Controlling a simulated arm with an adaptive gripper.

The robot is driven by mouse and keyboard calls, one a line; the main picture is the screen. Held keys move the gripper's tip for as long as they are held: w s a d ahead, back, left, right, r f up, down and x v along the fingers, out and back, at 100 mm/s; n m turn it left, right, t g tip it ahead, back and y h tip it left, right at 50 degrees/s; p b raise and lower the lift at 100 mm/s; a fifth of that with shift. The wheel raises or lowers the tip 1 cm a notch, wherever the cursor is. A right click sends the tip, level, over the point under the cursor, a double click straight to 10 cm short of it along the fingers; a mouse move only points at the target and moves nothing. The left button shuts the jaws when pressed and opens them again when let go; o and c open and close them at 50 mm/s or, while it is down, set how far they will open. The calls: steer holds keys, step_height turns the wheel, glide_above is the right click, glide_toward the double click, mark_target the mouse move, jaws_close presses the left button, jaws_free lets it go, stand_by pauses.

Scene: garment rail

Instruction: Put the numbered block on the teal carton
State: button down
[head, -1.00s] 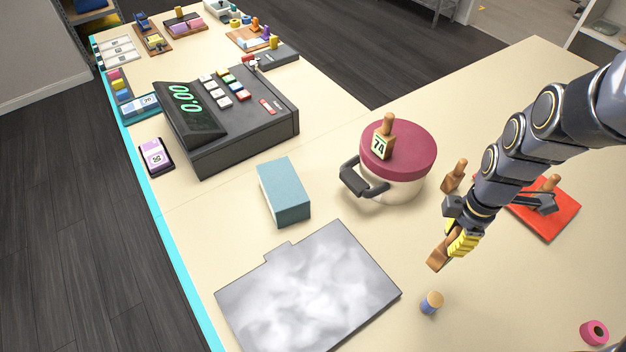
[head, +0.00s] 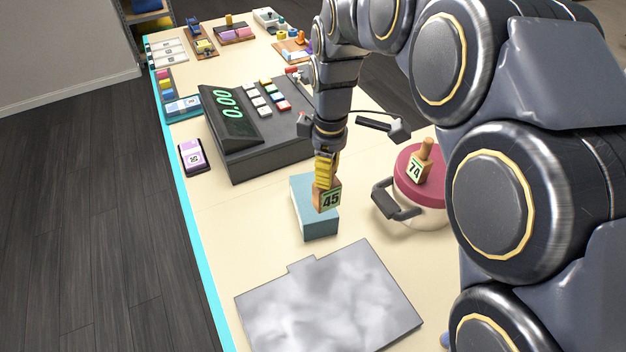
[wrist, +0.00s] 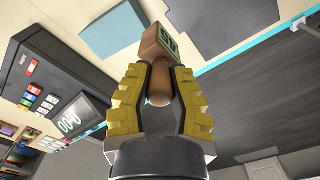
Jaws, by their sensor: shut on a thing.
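A wooden block numbered 45 (head: 330,199) hangs upright in my gripper (head: 326,180), whose yellow fingers are shut on its knob. In the head view the block overlaps the near part of the teal carton (head: 319,229). Whether it touches the carton's top or hangs above it, I cannot tell. In the wrist view the block (wrist: 158,42) shows between the fingers, with the carton (wrist: 112,24) beside and behind it. A second wooden block, numbered 74 (head: 418,171), stands on the round red-lidded pot (head: 405,186).
A dark cash register (head: 265,150) stands behind the carton. The pot, with its dark handle (head: 392,202), is close on the right. A grey marbled board (head: 330,300) lies in front.

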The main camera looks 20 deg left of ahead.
steer(key=shift+w+a+f, duration=1)
steer(key=shift+w+f, duration=0.75)
steer(key=shift+f, duration=0.3)
steer(key=shift+w+a+f, duration=1)
steer(key=shift+w+f, duration=0.8)
steer(key=shift+f, duration=0.3)
steer(key=shift+w+a+f, duration=1)
steer(key=shift+w+f, duration=0.75)
steer(key=shift+f, duration=0.3)
steer(key=shift+f, duration=0.1)
steer(key=c, duration=1.1)
jaws_free()
steer(key=shift+r, duration=6.1)
